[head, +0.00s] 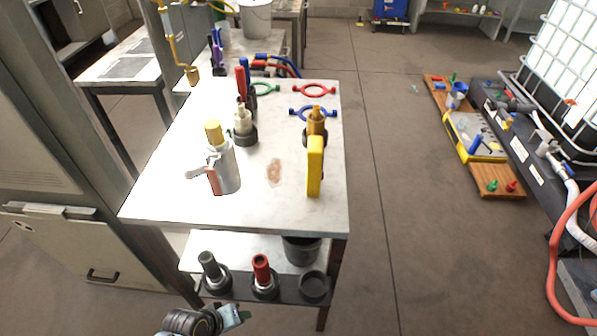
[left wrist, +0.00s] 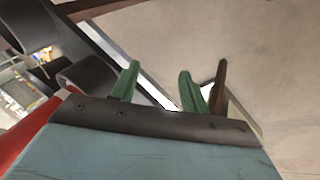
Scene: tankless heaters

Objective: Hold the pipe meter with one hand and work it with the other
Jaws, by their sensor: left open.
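A yellow upright block-shaped device (head: 315,168), which may be the pipe meter, stands near the right edge of the white table, in front of a gold-topped fitting (head: 316,122). I cannot tell for sure that it is the meter. My left gripper (head: 240,314) shows at the bottom of the head view, low in front of the table and well apart from the device. In the left wrist view the green fingers of my left gripper (left wrist: 160,84) are spread with nothing between them. My right gripper is not in view.
The table (head: 160,200) also bears a grey canister (head: 226,172), a cream fitting (head: 243,125), and red (head: 314,89), green and blue ring tools. A lower shelf holds a grey fitting (head: 210,268), a red fitting (head: 261,270) and a black cup (head: 314,288).

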